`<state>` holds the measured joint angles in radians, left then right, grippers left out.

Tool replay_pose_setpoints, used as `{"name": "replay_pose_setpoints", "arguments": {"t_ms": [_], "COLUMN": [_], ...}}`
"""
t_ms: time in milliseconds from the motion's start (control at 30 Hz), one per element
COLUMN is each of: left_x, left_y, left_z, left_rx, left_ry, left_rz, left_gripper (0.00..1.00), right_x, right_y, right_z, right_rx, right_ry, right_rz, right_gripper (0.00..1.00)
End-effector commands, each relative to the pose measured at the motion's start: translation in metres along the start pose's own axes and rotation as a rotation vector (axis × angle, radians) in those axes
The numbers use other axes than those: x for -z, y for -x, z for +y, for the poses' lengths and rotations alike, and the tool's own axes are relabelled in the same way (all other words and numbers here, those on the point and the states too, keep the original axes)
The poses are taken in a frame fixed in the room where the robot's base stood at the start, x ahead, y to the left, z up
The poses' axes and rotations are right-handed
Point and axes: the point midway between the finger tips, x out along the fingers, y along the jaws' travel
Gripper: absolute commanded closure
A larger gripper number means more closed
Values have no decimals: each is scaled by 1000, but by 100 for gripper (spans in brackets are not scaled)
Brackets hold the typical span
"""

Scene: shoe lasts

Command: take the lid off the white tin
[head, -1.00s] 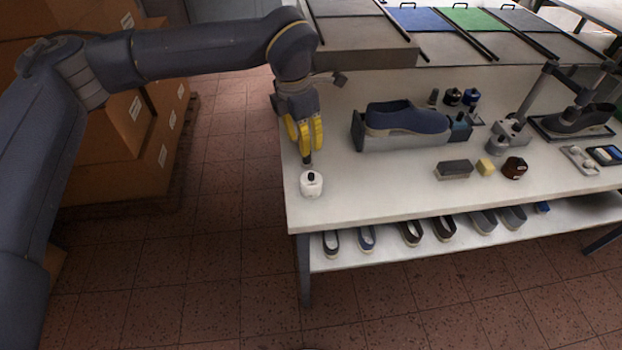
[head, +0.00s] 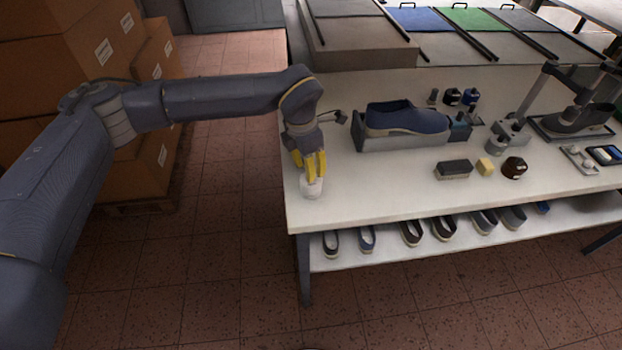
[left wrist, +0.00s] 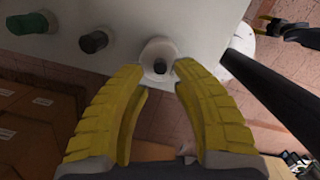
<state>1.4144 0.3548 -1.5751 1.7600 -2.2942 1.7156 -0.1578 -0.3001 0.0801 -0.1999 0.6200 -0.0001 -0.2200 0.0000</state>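The white tin (head: 311,189) stands upright near the left front corner of the white table. In the left wrist view its round white lid (left wrist: 150,53) has a dark knob (left wrist: 160,67) in the middle. My left gripper (head: 312,177) points down over the tin, and its yellow fingers hide the tin's top in the head view. In the left wrist view the fingers of this gripper (left wrist: 158,80) are apart, one on each side of the lid, with a gap showing. My right gripper (left wrist: 271,22) shows small at the upper right of the left wrist view; its opening is unclear.
A dark-capped item (left wrist: 93,41) and a green-capped item (left wrist: 33,22) stand near the tin. A blue shoe (head: 404,118) sits in a grey holder to the right. The table's edge (head: 293,215) is close to the tin. The tabletop right of the tin is clear.

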Motion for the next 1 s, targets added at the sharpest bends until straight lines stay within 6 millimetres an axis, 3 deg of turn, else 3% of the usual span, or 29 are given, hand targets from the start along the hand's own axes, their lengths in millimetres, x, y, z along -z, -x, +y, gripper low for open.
{"name": "replay_pose_setpoints", "arguments": {"t_ms": [200,500,767,1000], "left_x": [-1,-1,-1,-1], "left_y": [-28,-33,-32,-32], "left_z": [-1,0,0,0], "left_rx": [3,0,1,1], "left_ry": [1,0,0,0], "left_rz": [1,-1,-1,0], "left_gripper": [73,70,100,100], "right_x": [0,0,0,0], "right_y": [0,0,0,0], "right_z": [0,0,0,0], "right_rx": [0,0,0,0], "right_ry": [0,0,0,0], "right_rz": [0,0,0,0], "right_gripper": [61,61,61,61]}}
